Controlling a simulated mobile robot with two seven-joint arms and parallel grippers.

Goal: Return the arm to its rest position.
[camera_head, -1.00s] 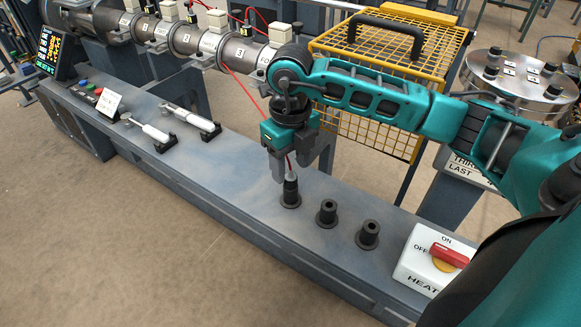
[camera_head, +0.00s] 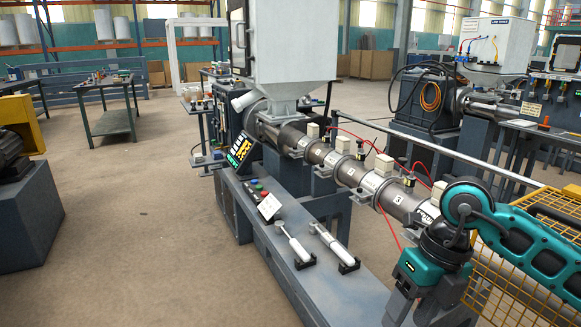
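My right arm (camera_head: 527,240) comes in from the right edge, teal and black. Its gripper (camera_head: 418,309) points down at the lower right, above the grey machine bench. Its fingers look spread apart, but the bottom edge of the picture cuts off their tips. I see nothing held between the visible parts. My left arm and gripper are not in view.
The bench (camera_head: 330,296) carries two white-handled tools (camera_head: 295,245) in black rests. Behind it runs the metal extruder barrel (camera_head: 350,171) with red wires. A yellow mesh guard (camera_head: 551,205) stands close behind my arm. Open floor lies left.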

